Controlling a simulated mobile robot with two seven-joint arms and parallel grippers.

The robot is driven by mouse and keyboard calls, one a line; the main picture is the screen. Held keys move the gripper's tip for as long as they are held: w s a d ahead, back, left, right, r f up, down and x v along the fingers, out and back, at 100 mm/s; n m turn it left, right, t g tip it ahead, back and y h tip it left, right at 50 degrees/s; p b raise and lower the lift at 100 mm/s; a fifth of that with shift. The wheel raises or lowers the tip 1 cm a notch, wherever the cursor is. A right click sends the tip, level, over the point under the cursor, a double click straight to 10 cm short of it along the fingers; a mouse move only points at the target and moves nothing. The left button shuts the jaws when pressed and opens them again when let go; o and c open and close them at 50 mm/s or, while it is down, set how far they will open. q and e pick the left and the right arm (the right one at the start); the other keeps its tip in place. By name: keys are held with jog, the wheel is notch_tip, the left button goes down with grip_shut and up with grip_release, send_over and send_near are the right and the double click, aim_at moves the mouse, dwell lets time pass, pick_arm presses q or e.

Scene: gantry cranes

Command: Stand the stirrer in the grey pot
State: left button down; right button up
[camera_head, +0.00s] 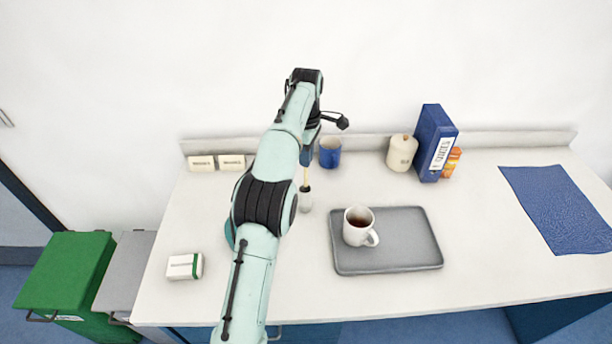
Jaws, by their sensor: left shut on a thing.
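My left gripper (307,163) points down over the back part of the counter, left of the blue mug. It is shut on the stirrer (305,175), a thin yellowish stick that hangs roughly upright below the jaws. Right under the stirrer is the small grey pot (306,202), with a dark top. The stick's lower end meets this dark top in the picture; I cannot tell whether it is inside the pot or just above or behind it. My arm hides the area to the pot's left. My right gripper is out of view.
A grey tray (400,262) holds a white mug of dark drink (359,226). A blue mug (330,152), a cream canister (401,153) and a blue box (434,142) stand along the back. A blue cloth (560,208) lies right. A white-green packet (184,266) lies front left.

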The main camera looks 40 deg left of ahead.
pick_arm(q)
send_over(305, 185)
notch_tip(305, 185, down, 4)
jog(key=shift+f, duration=2.5)
jog(key=shift+f, duration=0.1)
jog(key=c, duration=1.2)
grip_release()
